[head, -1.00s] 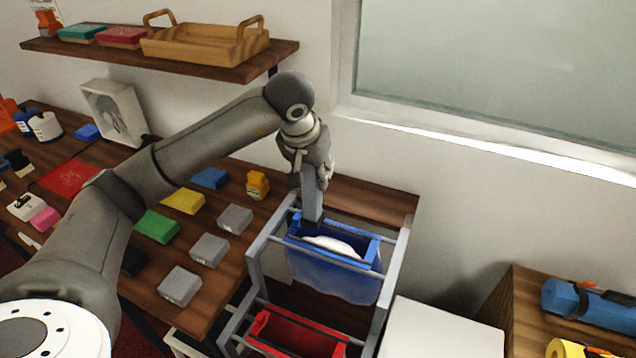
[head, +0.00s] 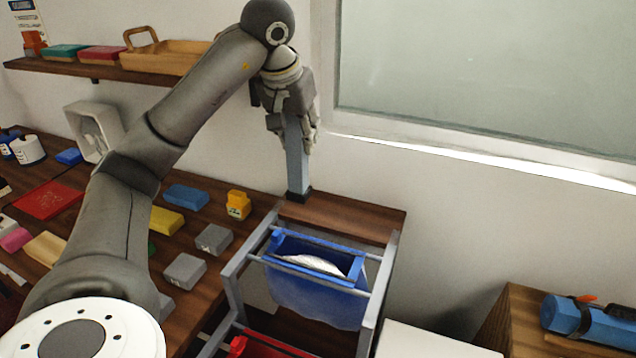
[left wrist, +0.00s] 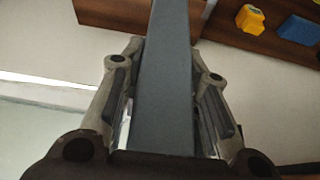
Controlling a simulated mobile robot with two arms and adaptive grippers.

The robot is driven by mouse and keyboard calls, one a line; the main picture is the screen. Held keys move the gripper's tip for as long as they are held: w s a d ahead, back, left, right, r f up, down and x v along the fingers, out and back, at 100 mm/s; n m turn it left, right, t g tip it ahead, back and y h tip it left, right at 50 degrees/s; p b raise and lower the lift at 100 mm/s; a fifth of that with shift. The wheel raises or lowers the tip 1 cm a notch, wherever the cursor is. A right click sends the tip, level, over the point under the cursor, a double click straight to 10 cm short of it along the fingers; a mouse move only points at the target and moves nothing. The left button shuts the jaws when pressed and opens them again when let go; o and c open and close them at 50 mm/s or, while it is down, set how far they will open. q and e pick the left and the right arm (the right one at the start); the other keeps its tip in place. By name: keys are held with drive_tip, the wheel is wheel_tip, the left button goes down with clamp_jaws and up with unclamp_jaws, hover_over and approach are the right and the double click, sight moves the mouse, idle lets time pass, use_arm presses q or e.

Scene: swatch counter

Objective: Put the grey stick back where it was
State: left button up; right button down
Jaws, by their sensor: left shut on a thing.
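The grey stick (head: 295,155) is a long, squared bar with a dark lower end. My left gripper (head: 296,128) is shut on its upper part and holds it close to upright. In the head view its lower end appears over the back of the wooden counter, behind the blue bin; I cannot tell whether it touches the wood. In the left wrist view the stick (left wrist: 165,90) runs between the two fingers of my left gripper (left wrist: 165,85). My right gripper is in neither view.
A grey rack frame (head: 376,290) holds a blue bin (head: 318,298) with white cloth inside and a red bin (head: 240,345) below. A shelf (head: 110,72) hangs at the back left.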

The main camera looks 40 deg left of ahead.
use_arm(q)
drive_tip(key=w+a+f+p, duration=0.3)
drive_tip(key=w+a+f, duration=0.4)
drive_tip(key=f, duration=0.5)
drive_tip(key=shift+w, duration=1)
drive_tip(key=o, duration=0.5)
drive_tip(key=shift+f, duration=0.1)
drive_tip(key=o, duration=0.4)
drive_tip(key=shift+a, duration=0.1)
